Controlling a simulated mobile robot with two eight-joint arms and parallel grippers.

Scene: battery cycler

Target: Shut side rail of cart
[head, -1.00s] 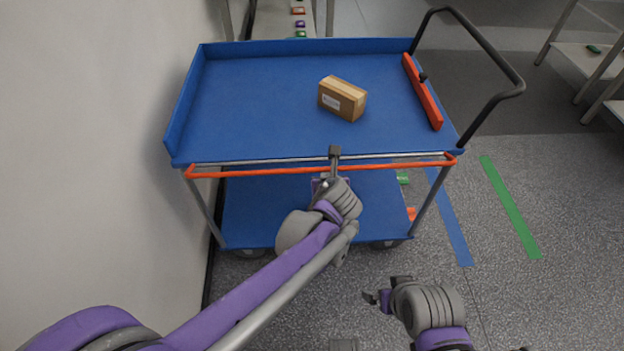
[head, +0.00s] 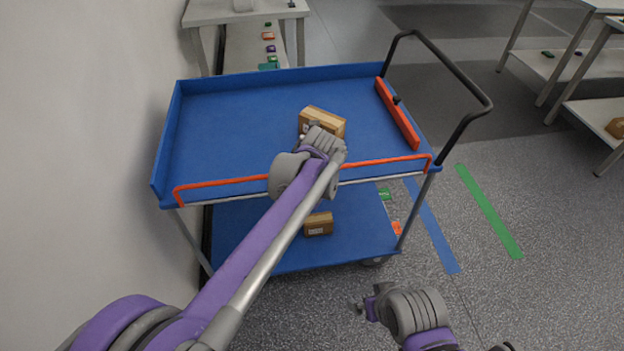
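The blue cart (head: 235,110) stands ahead, its near long edge towards me. The orange side rail (head: 385,161) runs along that near edge, its bar standing a little above the edge with bent ends at both corners. My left arm crosses over the rail and hides its middle. My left gripper (head: 313,128) is above the top tray, just in front of a cardboard box (head: 328,121); its fingers are too small and covered to read. My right gripper (head: 364,309) is low at the right, apart from the cart, with its finger opening unclear.
A red-orange bar (head: 398,115) lies at the tray's right side, by the black push handle (head: 452,76). Another box (head: 318,224) sits on the lower shelf. A wall (head: 80,140) is close on the left. Floor on the right is open, with a green stripe (head: 488,212).

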